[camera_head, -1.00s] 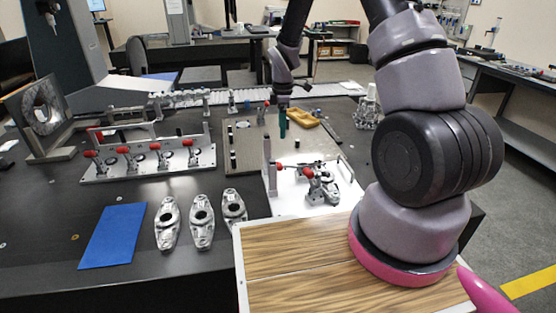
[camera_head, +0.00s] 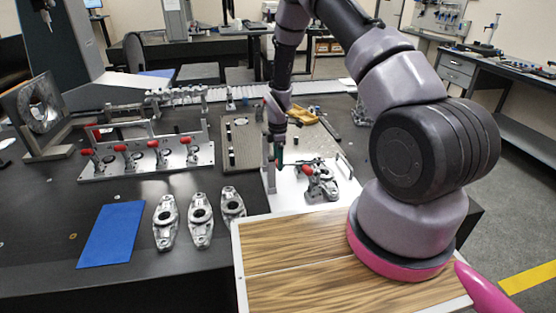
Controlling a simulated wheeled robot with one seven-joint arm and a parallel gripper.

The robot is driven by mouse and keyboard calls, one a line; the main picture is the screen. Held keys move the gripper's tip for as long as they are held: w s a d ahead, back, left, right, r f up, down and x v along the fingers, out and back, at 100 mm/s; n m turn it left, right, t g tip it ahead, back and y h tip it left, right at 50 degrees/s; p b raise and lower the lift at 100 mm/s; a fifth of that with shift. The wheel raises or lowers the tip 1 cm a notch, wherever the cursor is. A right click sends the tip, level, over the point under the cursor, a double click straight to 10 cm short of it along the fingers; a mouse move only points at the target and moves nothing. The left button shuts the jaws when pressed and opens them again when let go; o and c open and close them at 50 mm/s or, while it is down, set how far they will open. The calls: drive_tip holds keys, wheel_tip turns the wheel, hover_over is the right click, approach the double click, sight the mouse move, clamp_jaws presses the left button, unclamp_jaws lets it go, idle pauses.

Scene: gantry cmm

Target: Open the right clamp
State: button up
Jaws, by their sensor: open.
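The white fixture plate (camera_head: 292,200) stands right of centre on the black table. A cast metal part (camera_head: 322,187) sits on it. A toggle clamp with a red handle (camera_head: 307,169) stands at this part, the right one of the two red handles here. The other red handle (camera_head: 278,166) is at the left, partly hidden by my gripper. My gripper (camera_head: 279,156) is open and empty, with its dark teal fingers pointing down at the left handle, left of the right clamp. Whether it touches anything cannot be told.
A metal base (camera_head: 190,167) with several red-handled clamps stands at the left. Loose metal castings (camera_head: 201,213) lie in front, beside a blue mat (camera_head: 110,235). A grey perforated plate (camera_head: 240,150) and a yellow object (camera_head: 302,116) are behind. An upright post (camera_head: 268,172) rises at the white plate's left edge.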

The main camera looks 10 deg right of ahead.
drive_tip(key=shift+f, duration=0.15)
clamp_jaws()
